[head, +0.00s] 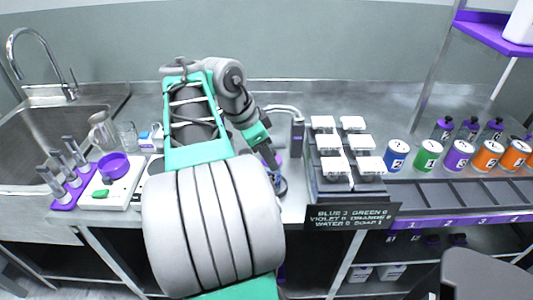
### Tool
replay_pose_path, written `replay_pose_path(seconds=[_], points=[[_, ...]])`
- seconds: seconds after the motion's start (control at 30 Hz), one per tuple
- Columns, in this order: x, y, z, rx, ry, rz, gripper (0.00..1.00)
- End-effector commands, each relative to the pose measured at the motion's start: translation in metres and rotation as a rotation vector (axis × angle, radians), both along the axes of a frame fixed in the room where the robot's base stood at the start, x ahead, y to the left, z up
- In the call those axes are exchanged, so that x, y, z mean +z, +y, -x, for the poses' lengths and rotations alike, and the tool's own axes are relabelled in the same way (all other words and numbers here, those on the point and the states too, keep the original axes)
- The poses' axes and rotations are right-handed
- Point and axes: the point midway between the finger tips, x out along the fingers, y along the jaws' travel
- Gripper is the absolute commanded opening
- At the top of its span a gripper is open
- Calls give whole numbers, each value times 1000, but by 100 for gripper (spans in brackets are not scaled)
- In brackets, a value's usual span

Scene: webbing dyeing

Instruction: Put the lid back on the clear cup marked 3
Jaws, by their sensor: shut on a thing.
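My gripper (271,160) points down over the counter, just left of the black rack. It is shut on a small dark round thing (280,186) at its tips; I cannot tell whether this is the lid. A clear empty-looking vessel (127,136) stands at the back left, beside a metal jug; I can read no mark on it. I cannot make out a clear cup marked 3. My arm hides much of the counter's middle. Something purple shows partly behind the gripper.
A black rack (317,185) with several white-topped blocks stands right of the gripper, with a lettered sign (352,216) in front. Several coloured numbered cans (428,155) stand farther right. A purple bowl (113,165) and a sink (60,125) are at left.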

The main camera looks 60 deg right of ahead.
Motion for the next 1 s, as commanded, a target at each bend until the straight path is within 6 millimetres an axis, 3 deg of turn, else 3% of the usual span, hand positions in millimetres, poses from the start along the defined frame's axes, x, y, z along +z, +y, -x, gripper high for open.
replay_pose_path(seconds=[0.37,0.4,0.67,0.87,1.0], points=[[0,0,0,0,0,0,10],[-1,0,0,0,0,0,52],[-1,0,0,0,0,0,73],[-1,0,0,0,0,0,75],[-1,0,0,0,0,0,86]])
